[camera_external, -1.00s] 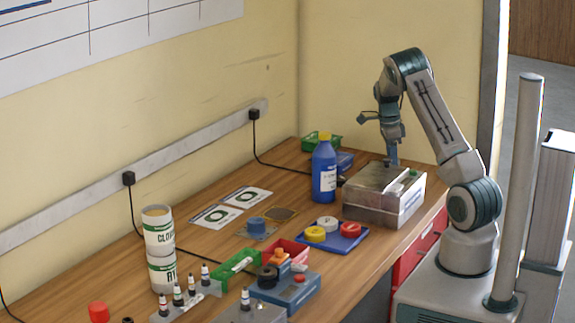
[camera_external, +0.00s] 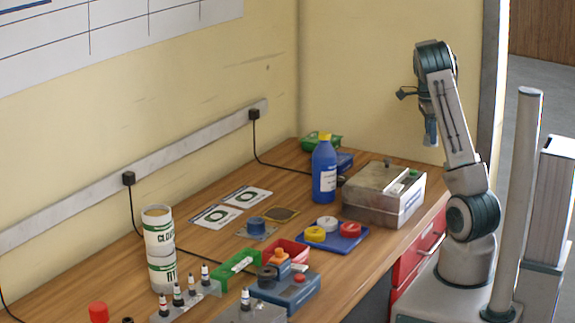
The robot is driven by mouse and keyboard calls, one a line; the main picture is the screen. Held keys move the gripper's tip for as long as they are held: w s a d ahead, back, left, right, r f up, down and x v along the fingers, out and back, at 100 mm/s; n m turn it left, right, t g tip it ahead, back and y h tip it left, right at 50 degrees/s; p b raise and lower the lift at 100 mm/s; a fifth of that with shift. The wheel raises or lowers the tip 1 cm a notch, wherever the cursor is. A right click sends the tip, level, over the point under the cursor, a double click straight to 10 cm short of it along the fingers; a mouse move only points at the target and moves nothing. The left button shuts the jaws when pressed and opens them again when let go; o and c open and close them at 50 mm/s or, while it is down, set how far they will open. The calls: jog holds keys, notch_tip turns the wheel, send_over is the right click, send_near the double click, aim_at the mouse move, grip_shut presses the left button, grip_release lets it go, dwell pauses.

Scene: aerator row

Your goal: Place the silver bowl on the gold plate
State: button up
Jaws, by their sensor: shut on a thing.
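My gripper (camera_external: 431,138) is raised at the right, above and behind the grey metal box, partly screened by my own arm. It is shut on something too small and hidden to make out. I cannot pick out a silver bowl anywhere in this view. A round, flat, gold-brown disc (camera_external: 281,214), which looks like the gold plate, lies on the table between the printed sheets and the blue tray. Nothing is seen on top of it.
The grey metal box (camera_external: 385,207) stands at the table's right edge, beside a blue bottle (camera_external: 324,174). A blue tray (camera_external: 349,243) holds yellow, white and red round pieces. White cans (camera_external: 160,247) stand front left.

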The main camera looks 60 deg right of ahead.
notch_tip(320, 180, up, 11)
jog(key=w+a+n, duration=0.4)
jog(key=w+a, duration=0.4)
jog(key=w, duration=0.2)
jog(key=n+t, duration=0.2)
jog(key=n, duration=1.1)
send_over(279, 214)
notch_tip(279, 214, down, 18)
jog(key=shift+s+a+r+p, duration=0.1)
jog(key=shift+s+p, duration=0.05)
jog(key=shift+p, duration=0.55)
jog(key=shift+f, duration=2.05)
jog(key=shift+f, duration=0.15)
